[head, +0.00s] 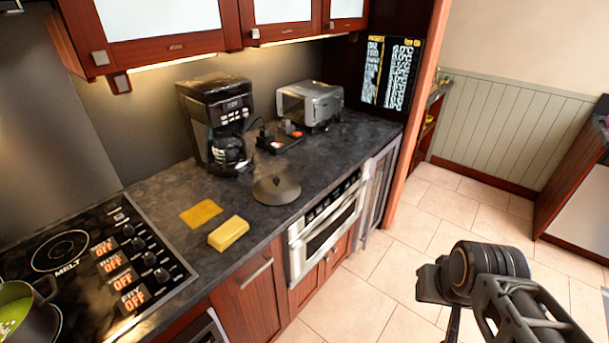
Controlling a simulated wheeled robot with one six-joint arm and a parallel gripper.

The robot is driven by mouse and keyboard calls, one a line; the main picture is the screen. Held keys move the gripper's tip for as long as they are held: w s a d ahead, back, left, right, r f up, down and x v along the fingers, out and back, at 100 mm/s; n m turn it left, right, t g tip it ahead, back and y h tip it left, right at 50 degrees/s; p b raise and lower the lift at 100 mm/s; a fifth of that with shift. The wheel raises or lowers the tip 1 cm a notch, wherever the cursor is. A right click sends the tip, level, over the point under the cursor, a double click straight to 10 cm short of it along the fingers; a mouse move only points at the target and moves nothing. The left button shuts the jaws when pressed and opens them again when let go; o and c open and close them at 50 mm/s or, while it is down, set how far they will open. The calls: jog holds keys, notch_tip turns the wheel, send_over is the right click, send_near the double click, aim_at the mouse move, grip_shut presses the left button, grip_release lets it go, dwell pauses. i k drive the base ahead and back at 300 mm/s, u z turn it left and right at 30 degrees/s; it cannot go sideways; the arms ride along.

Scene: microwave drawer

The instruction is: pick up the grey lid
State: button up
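The grey lid (276,189) lies on the dark countertop near its front edge, above the microwave drawer. It is round and shallow with a small knob on top. My arm shows at the bottom right of the head view, over the floor, well to the right of the lid and apart from it. The end of my arm (432,285) is dark, and its fingers cannot be made out clearly. Nothing covers the lid.
A yellow block (228,233) and a flat yellow cloth (201,213) lie left of the lid. The stove (95,265) with a pot (30,315) is at left. Tiled floor (345,300) is clear in front.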

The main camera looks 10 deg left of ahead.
aim_at(273, 189)
jog(key=u, duration=0.05)
jog(key=i, duration=0.8)
jog(key=u, duration=1.1)
jog(key=i, duration=0.6)
jog(key=u, duration=0.7)
